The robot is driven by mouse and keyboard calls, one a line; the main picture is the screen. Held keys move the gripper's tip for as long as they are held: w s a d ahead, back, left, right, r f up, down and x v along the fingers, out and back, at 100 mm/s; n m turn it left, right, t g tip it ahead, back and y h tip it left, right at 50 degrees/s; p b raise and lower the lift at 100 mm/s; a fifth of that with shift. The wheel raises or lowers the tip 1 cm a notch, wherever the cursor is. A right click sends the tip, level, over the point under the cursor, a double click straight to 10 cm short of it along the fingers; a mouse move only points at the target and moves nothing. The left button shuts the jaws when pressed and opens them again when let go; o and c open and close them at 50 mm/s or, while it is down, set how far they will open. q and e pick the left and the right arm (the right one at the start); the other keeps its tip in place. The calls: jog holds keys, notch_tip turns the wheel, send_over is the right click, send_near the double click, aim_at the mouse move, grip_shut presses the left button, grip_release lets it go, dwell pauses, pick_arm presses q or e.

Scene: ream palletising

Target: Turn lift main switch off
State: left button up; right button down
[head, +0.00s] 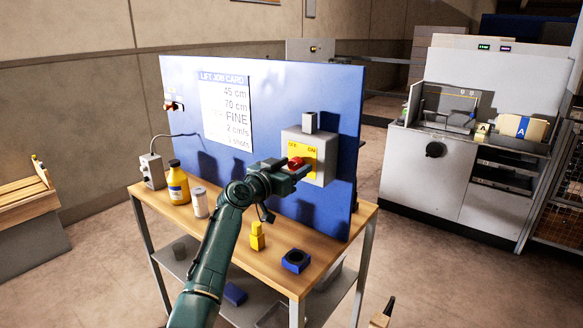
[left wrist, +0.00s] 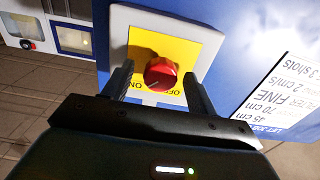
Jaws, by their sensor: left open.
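The lift main switch is a grey box (head: 318,150) on the blue upright board, with a yellow plate (head: 307,149) and a red knob (head: 295,162). In the left wrist view the red knob (left wrist: 161,73) sits on the yellow plate (left wrist: 190,50), with OFF and ON printed upside down beside it. My left gripper (head: 291,172) is at the knob. In the wrist view its open fingers stand on either side of the knob, with small gaps visible. The knob's exact setting is hard to tell. My right gripper does not show.
The blue board (head: 185,85) carries a white job card (head: 226,110) and stands on a wooden table (head: 330,255). A grey machine (head: 410,170) is at right.

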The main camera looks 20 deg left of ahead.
pick_arm(q)
jog(key=c, duration=1)
